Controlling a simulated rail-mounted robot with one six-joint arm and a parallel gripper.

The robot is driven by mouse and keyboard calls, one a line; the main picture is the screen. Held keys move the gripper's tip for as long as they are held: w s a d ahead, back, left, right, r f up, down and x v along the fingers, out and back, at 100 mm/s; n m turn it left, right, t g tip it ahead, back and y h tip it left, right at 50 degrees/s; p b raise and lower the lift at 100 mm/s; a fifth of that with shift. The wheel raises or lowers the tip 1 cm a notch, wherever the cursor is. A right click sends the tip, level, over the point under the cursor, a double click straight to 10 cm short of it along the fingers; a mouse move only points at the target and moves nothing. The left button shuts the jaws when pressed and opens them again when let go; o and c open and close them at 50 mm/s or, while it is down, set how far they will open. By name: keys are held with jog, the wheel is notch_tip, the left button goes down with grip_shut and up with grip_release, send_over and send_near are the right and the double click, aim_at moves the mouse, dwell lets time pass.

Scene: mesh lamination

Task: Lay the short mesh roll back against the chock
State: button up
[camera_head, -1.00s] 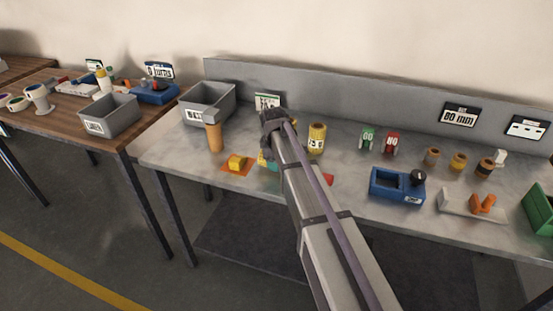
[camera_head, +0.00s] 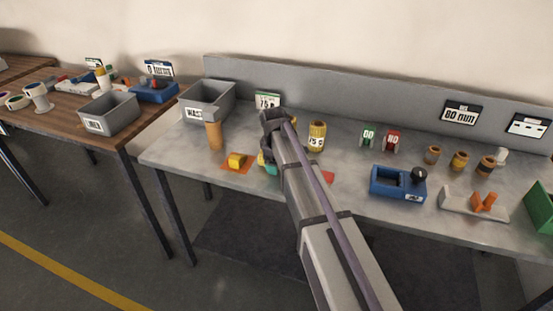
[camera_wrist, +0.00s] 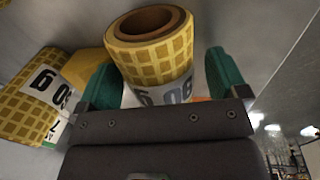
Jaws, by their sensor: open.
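In the wrist view a short yellow mesh roll (camera_wrist: 154,55) with a brown core and a white printed label stands between the teal fingers of my gripper (camera_wrist: 165,84). The fingers are open on either side of it; whether they touch it is unclear. In the head view my gripper (camera_head: 268,166) is low over the front left of the grey bench, mostly hidden by my arm. A yellow block (camera_head: 237,160) on an orange patch lies just left of it; I cannot tell if it is the chock. A labelled yellow roll (camera_head: 317,136) stands to the right.
A second labelled roll (camera_wrist: 32,97) is at left in the wrist view. Near my gripper stand an orange-brown cylinder (camera_head: 214,135) and a grey waste bin (camera_head: 209,104). Right are a blue device (camera_head: 397,184), several small rolls (camera_head: 459,161) and a white holder (camera_head: 472,207).

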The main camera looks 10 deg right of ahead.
jog(key=r+p, duration=0.3)
jog(key=s+r+p, duration=0.1)
jog(key=r+p, duration=0.7)
jog(key=shift+s+a, duration=0.2)
jog(key=shift+a, duration=0.2)
jog(key=shift+f, duration=0.1)
jog(key=shift+f, duration=0.1)
jog(key=shift+s+m, duration=0.1)
jog(key=shift+m, duration=0.6)
jog(key=s+m+g+y, duration=0.1)
jog(key=s+m, duration=0.9)
jog(key=s, duration=1.5)
jog(key=shift+s+d+g, duration=0.15)
jog(key=shift+d+g, duration=0.1)
jog(key=shift+g, duration=0.05)
